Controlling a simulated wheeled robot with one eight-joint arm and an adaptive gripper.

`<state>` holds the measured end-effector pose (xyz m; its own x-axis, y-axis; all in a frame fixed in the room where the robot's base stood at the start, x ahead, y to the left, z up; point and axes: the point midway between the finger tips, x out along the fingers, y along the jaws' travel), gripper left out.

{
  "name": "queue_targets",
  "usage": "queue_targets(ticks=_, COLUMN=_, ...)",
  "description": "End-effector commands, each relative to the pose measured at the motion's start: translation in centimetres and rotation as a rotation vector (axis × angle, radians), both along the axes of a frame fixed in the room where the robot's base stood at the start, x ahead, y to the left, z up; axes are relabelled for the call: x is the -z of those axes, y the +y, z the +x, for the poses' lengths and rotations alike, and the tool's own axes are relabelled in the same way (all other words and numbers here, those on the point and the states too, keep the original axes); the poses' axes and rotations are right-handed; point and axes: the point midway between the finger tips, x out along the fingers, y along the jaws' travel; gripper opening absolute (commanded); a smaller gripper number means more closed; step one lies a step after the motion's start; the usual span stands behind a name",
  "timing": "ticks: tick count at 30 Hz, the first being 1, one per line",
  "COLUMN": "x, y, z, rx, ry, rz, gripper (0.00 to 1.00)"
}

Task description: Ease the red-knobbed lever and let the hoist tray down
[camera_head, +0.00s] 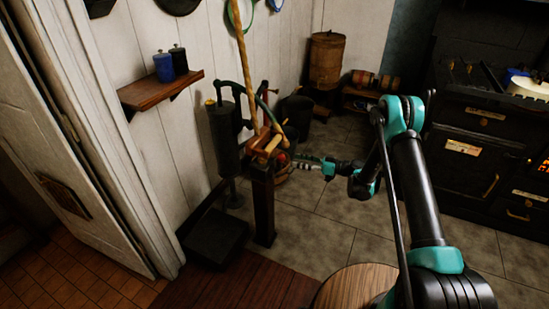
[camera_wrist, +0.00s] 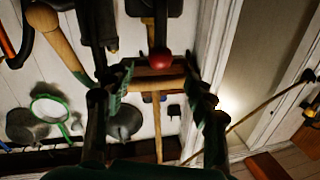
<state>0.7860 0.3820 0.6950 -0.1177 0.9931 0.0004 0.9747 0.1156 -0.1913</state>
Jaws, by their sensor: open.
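The lever's round red knob (camera_wrist: 158,60) shows in the wrist view, just beyond and between my fingertips; in the head view the red knob (camera_head: 283,159) is by the wooden post, partly hidden by the rig. My gripper (camera_wrist: 163,80) is open, its fingers spread on either side of a pale wooden crossbar. It also shows in the head view, where my gripper (camera_head: 298,161) reaches left to the post (camera_head: 263,205). I cannot tell whether the fingers touch anything. A dark square plate (camera_head: 215,238) sits low by the wall; I cannot tell if it is the hoist tray.
A thick rope (camera_head: 244,70) slants down to the post. A dark cylinder (camera_head: 223,138) hangs beside it. A wall shelf (camera_head: 160,91) holds two canisters. A black stove (camera_head: 480,150) stands right, and a round wooden top (camera_head: 350,285) is in front. The tiled floor between is clear.

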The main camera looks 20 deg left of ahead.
Motion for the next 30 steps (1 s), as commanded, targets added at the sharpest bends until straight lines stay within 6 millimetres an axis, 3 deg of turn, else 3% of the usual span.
queue_targets(ticks=9, x=0.0, y=6.5, z=-0.9, rx=-0.003, ry=0.000, rz=0.000, gripper=0.55)
queue_targets(ticks=15, x=0.0, y=9.7, z=-1.2, rx=-0.002, ry=0.001, rz=-0.001, gripper=0.55)
queue_targets(ticks=21, x=0.0, y=11.4, z=-1.4, rx=-0.001, ry=0.001, rz=-0.001, gripper=0.55)
queue_targets(ticks=30, x=0.0, y=11.8, z=-1.4, rx=0.001, ry=0.001, rz=-0.001, gripper=0.55)
